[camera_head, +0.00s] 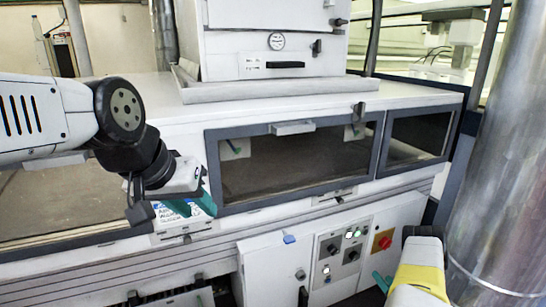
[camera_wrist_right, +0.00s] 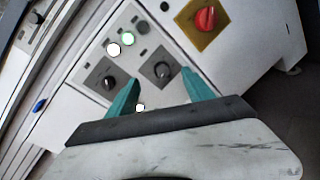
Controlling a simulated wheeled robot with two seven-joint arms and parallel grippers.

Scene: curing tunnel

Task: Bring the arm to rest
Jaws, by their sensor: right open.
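My right gripper (camera_wrist_right: 161,77) is open and empty in the right wrist view, its two teal fingers spread apart. Beyond them is the control panel (camera_wrist_right: 130,62) with black knobs and lit buttons; I cannot tell how far off it is. In the head view my right arm comes in at the lower right, with a yellow band and a teal fingertip (camera_head: 378,277) showing low by the panel. My left gripper (camera_head: 196,209) hangs at the left in front of the machine, its teal fingers apart with nothing seen between them.
The white curing tunnel (camera_head: 250,118) with dark framed windows (camera_head: 300,163) fills the middle. A red switch (camera_head: 385,242) on a yellow plate sits right of the panel buttons. A thick metal column (camera_head: 505,190) stands at the right. A white box with a gauge (camera_head: 277,41) stands on top.

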